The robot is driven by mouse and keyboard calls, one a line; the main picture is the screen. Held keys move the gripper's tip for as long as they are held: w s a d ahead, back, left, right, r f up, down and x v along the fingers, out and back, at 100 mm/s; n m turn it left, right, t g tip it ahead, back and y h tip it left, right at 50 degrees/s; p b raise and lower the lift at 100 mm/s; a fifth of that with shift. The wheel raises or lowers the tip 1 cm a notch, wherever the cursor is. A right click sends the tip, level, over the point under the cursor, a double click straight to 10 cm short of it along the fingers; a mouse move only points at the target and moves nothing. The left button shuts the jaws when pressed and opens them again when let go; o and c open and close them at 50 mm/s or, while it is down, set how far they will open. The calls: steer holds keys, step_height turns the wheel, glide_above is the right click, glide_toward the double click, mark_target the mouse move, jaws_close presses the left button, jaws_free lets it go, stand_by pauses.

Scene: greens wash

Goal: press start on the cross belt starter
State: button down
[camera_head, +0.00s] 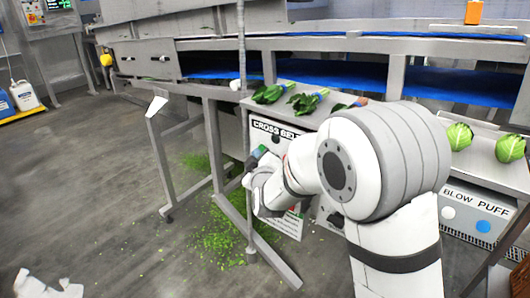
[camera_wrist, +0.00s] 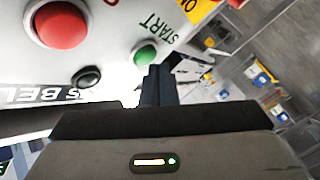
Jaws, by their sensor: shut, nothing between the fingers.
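The cross belt starter (camera_head: 285,138) is a pale box with a black "CROSS BE…" label, partly hidden behind my arm in the head view. Its white face (camera_wrist: 110,45) fills the upper left of the wrist view. The green button (camera_wrist: 145,55) beside the word START is there, with a large red button (camera_wrist: 62,24) and a small black button (camera_wrist: 87,78) to its left. My gripper (camera_wrist: 158,70) is shut and empty. Its fingertips appear just right of and below the green button in the picture; I cannot tell whether they touch it. In the head view, my gripper (camera_head: 259,154) is beside the box's left side.
Leafy bunches (camera_head: 308,101) lie on the shelf above the starter. Green heads (camera_head: 460,136) sit to the right, above a "BLOW PUFF" box (camera_head: 476,208) with a white and a blue button. Grey frame legs (camera_head: 214,145) stand left of the gripper. Green scraps (camera_head: 220,238) litter the floor.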

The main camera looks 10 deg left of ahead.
steer(key=shift+w+d, duration=0.25)
steer(key=shift+w, duration=0.3)
stand_by(0.7)
stand_by(0.3)
steer(key=shift+s+a+b, duration=0.35)
steer(key=shift+s+b, duration=0.2)
steer(key=shift+s, duration=0.25)
steer(key=s, duration=0.1)
steer(key=s+a, duration=0.1)
steer(key=s, duration=0.1)
steer(key=s+a, duration=0.1)
steer(key=shift+s+b, duration=0.35)
stand_by(0.3)
